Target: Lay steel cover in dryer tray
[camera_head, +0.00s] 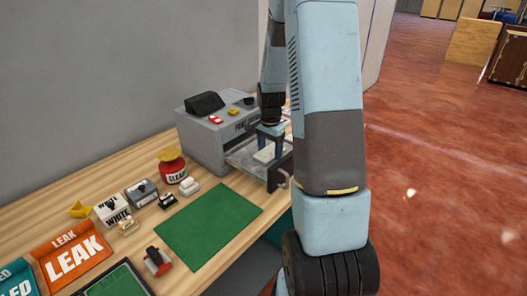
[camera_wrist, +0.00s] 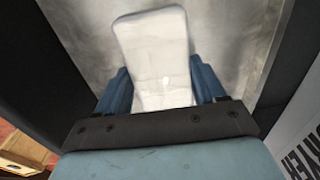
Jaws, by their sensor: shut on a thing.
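The steel cover (camera_wrist: 152,50) looks like a pale, rounded slab between the two blue fingers of my gripper (camera_wrist: 160,88) in the wrist view. My gripper is shut on it. In the head view my gripper (camera_head: 268,132) points down over the dryer tray (camera_head: 242,157), and the pale cover (camera_head: 265,153) shows just beneath it. The tray is a grey metal drawer pulled out from the front of the grey dryer (camera_head: 205,140); its bare metal also shows in the wrist view (camera_wrist: 228,35). I cannot tell whether the cover touches the tray floor.
A green mat (camera_head: 208,226) lies in front of the dryer on the wooden bench. A red jar (camera_head: 172,168), small stamps, a white box (camera_head: 110,209) and orange LEAK sheets (camera_head: 72,255) stand to the left. My arm hides the bench's right end.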

